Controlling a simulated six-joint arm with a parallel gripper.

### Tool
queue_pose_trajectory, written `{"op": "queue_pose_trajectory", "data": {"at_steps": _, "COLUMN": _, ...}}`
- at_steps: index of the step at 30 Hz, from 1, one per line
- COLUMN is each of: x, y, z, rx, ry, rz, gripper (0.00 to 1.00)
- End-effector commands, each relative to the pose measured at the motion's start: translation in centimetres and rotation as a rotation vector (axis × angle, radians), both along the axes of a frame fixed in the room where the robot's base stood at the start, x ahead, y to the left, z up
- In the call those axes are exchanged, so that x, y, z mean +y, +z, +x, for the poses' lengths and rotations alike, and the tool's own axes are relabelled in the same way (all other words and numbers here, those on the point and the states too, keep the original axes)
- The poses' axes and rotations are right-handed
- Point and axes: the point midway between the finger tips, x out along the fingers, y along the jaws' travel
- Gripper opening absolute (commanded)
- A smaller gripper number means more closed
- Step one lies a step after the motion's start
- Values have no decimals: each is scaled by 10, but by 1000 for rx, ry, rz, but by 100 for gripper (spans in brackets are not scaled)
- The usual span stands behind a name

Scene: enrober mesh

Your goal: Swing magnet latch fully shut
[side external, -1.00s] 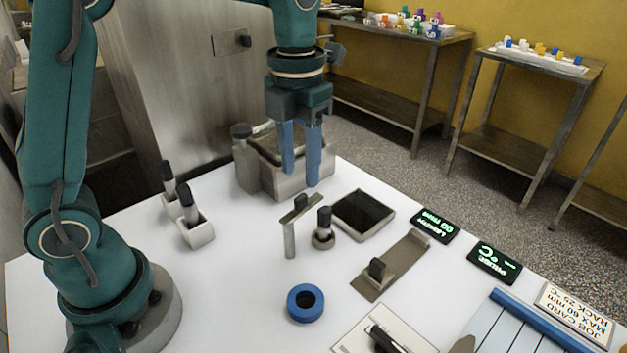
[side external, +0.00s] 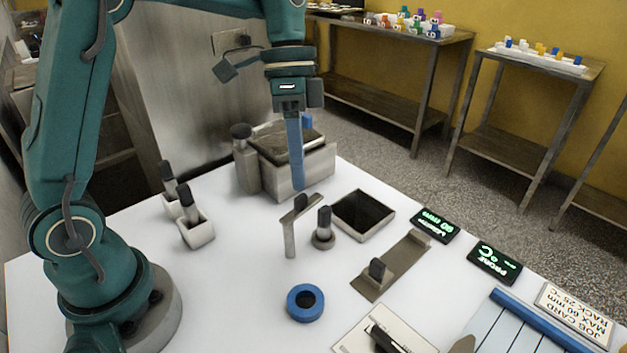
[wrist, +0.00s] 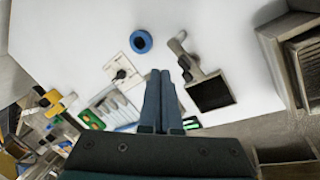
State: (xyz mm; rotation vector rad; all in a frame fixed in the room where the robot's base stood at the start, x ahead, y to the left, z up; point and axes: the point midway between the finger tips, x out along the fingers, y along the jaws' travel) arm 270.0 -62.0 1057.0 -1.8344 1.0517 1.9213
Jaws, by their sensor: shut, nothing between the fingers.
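My gripper (side external: 298,186) is shut and empty, with its blue fingers pointing down in front of the open-topped metal box (side external: 315,172). I cannot tell whether they touch the box. In the wrist view the gripper (wrist: 160,72) shows two fingers side by side with nothing between them. No part is clearly marked as the magnet latch. A post with a flat swing bar (side external: 302,207) stands on the white table, nearer the camera than the fingertips, and may be it. The bar lies at an angle, and I cannot tell whether it is shut.
A dark-capped peg (side external: 324,222) and a square dark-floored tray (side external: 363,214) stand beside the post. A blue ring (side external: 305,302), a plate with a dark knob (side external: 377,272) and white holders (side external: 197,232) are around.

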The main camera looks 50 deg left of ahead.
Motion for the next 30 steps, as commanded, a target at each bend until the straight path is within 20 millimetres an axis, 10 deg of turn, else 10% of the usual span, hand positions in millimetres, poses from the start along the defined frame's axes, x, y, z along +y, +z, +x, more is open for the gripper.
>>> {"op": "queue_pose_trajectory", "data": {"at_steps": 19, "x": 75, "y": 5, "z": 20, "rx": 983, "ry": 1928, "rz": -62, "gripper": 0}}
{"op": "queue_pose_trajectory", "data": {"at_steps": 30, "x": 119, "y": -5, "z": 18, "rx": 1116, "ry": 2116, "rz": -163, "gripper": 0}}
